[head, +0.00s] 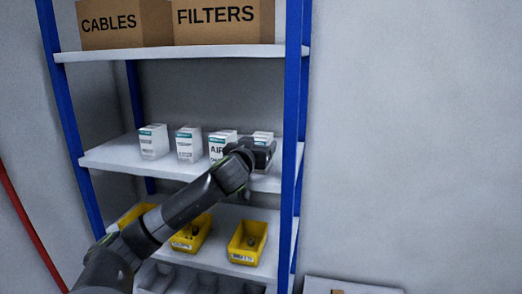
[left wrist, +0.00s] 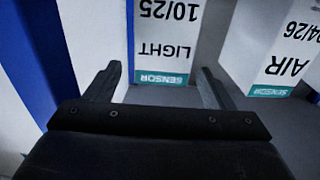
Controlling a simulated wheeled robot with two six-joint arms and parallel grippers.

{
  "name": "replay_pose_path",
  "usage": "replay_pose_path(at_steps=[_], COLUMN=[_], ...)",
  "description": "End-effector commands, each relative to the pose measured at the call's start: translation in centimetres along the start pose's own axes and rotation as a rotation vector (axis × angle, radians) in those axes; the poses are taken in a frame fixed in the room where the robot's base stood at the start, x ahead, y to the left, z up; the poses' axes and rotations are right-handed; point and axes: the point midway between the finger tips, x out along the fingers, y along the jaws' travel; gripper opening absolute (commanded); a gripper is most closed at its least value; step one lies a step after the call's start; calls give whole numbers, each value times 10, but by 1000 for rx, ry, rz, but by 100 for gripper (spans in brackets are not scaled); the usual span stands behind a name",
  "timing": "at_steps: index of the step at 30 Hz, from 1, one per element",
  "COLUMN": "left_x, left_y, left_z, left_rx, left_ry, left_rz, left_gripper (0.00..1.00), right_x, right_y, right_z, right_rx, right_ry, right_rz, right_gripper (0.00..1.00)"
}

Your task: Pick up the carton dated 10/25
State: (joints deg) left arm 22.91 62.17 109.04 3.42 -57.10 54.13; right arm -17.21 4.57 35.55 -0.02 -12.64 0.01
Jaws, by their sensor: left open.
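The carton dated 10/25 (left wrist: 166,28) is white with a teal "SENSOR" band and the word "LIGHT"; it appears upside down in the left wrist view. In the head view it is the rightmost carton (head: 263,134) on the middle shelf, mostly hidden behind my left gripper (head: 264,154). My left gripper (left wrist: 160,72) is open in front of this carton, its two fingers apart on either side of the carton's face. I cannot tell whether they touch it. My right gripper is not in view.
An "AIR" carton dated 04/26 (left wrist: 276,50) stands close beside it, also in the head view (head: 217,147). Two more white cartons (head: 153,142) (head: 188,145) stand farther left. A blue post (head: 291,110) is close on the right. Yellow bins (head: 247,256) sit below.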

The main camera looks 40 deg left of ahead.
Motion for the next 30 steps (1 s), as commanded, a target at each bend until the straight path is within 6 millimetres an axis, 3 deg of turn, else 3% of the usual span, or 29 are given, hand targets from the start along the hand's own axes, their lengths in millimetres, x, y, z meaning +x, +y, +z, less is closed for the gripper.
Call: replay_pose_path(at_steps=[5, 16, 27, 30], left_x=[8, 49, 54, 54], left_y=[0, -2, -2, -2], left_z=[-1, 2, 4, 4], left_rx=[-1, -2, 1, 1], left_ry=[-1, -1, 0, 0], left_rz=[-1, -1, 0, 0], left_gripper=[76, 76, 76, 63], right_x=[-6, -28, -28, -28], right_y=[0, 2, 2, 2], right_z=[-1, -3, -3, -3], right_rx=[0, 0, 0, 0], right_ry=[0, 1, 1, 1], right_rz=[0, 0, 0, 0], right_gripper=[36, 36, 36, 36])
